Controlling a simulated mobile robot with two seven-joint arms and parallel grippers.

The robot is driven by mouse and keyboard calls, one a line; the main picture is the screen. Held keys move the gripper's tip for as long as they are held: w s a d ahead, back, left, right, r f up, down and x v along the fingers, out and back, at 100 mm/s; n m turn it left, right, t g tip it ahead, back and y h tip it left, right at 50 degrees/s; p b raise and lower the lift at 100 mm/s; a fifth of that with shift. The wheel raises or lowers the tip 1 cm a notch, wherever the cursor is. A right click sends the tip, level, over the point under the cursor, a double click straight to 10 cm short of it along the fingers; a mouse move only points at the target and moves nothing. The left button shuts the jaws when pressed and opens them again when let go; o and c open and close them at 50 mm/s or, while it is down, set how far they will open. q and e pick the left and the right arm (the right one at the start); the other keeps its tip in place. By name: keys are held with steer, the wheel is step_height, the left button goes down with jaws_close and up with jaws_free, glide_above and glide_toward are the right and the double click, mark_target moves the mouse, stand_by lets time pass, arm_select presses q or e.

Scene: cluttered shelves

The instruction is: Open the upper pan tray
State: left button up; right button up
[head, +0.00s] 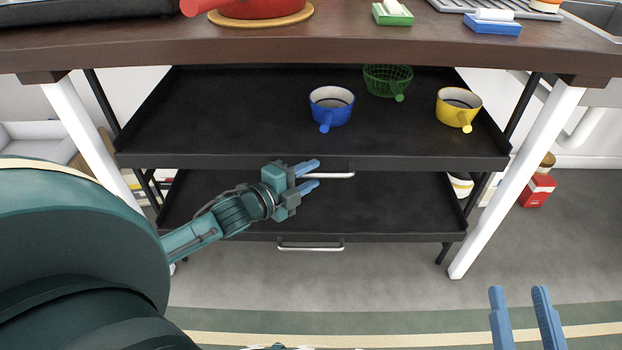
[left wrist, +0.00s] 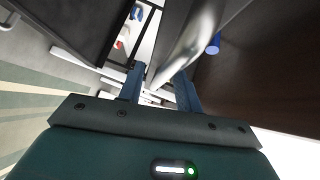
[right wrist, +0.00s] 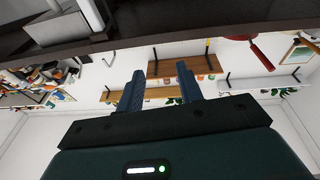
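The upper pan tray (head: 250,130) is a black shelf tray under the wooden counter. Its silver bar handle (head: 338,175) is at the middle of the front edge. My left gripper (head: 318,174) is open at the left part of this handle, with one finger above the bar and one below it. In the left wrist view the handle (left wrist: 190,50) looms large, just ahead of and between the fingers; contact cannot be told. My right gripper (head: 524,292) is open and empty, low at the right, away from the tray.
The tray holds a blue pot (head: 331,106), a green mesh basket (head: 387,80) and a yellow pot (head: 458,108). A lower black tray (head: 370,212) has its own handle (head: 310,247). White table legs (head: 515,180) flank the trays. The floor in front is clear.

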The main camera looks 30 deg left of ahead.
arm_select(q)
steer(key=shift+w+d, duration=0.1)
steer(key=shift+w, duration=0.4)
steer(key=shift+c, duration=0.5)
jaws_close()
